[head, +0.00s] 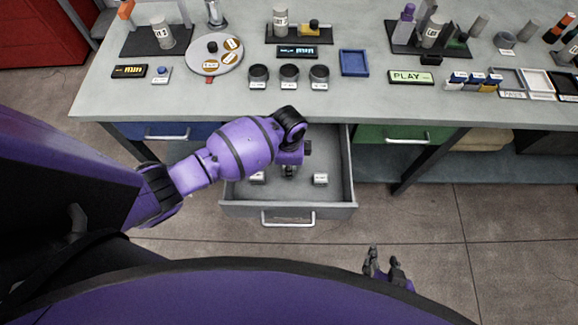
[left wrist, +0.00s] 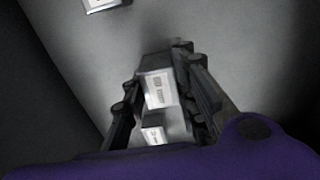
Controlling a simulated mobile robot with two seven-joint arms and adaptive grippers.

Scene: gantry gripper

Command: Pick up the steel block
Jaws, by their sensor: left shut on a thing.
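My left gripper (head: 289,171) reaches down into the open grey drawer (head: 340,200). In the left wrist view its fingers are shut on a grey metal block (left wrist: 157,90) with a white label. The label is too blurred to read, so I cannot tell from it whether this is the steel block. A second labelled piece (left wrist: 153,133) shows lower between the fingers. In the head view, one small labelled block (head: 257,178) lies left of the gripper and another (head: 320,180) lies right of it. My right gripper (head: 384,262) is empty, its fingers apart, in front of the drawer.
The workbench (head: 220,105) above the drawer holds a round tray (head: 228,62), three dark cups (head: 289,76), a blue tray (head: 354,62) and a PLAY sign (head: 410,77). The drawer walls stand close around my left gripper. The floor right of the drawer is clear.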

